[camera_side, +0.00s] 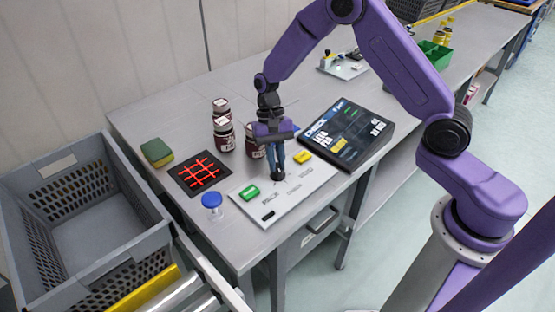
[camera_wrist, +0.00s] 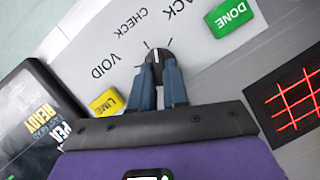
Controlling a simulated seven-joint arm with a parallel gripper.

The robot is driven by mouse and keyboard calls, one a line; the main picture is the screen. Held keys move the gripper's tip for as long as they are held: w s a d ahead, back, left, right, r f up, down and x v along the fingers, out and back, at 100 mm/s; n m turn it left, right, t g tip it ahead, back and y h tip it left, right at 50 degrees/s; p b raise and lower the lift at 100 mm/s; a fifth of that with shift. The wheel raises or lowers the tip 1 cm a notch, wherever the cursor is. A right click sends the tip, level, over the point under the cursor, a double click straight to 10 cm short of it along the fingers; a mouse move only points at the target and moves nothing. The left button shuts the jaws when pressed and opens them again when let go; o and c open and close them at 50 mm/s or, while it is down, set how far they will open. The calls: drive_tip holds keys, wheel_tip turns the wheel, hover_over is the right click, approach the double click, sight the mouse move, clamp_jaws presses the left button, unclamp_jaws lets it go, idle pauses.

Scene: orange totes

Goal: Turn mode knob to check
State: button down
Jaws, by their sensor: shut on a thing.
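The mode knob (camera_wrist: 157,54) is a small black dial with a white line, on a pale panel (camera_wrist: 205,60). The words VOID, CHECK and one ending in ACK are printed around it. In the wrist view the white line points roughly toward CHECK. My gripper (camera_wrist: 158,75) is shut on the knob, one blue-grey finger on each side. In the side view my gripper (camera_side: 278,172) reaches down onto the knob, and its fingers partly hide it. A green DONE button (camera_wrist: 230,17) and a yellow button (camera_wrist: 107,102) sit on the same panel.
A dark display (camera_side: 347,132) stands right of the panel. A black pad with a red grid (camera_side: 199,174), a blue-capped item (camera_side: 212,201) and a green-yellow sponge (camera_side: 157,152) lie left. Dark jars (camera_side: 223,134) stand close behind my gripper. A grey crate (camera_side: 85,225) is at the left.

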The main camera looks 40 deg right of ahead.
drive_tip(key=n, duration=0.1)
drive_tip(key=n+h, duration=0.1)
drive_tip(key=n, duration=0.2)
drive_tip(key=shift+w+a+n+h, duration=0.15)
drive_tip(key=shift+a+n+h, duration=0.1)
drive_tip(key=shift+n+h, duration=0.15)
idle(0.4)
drive_tip(key=c, duration=1.1)
unclamp_jaws()
drive_tip(key=v, duration=1.7)
drive_tip(key=shift+w+a+r, duration=0.15)
drive_tip(key=shift+w+a, duration=0.05)
drive_tip(key=shift+w, duration=0.05)
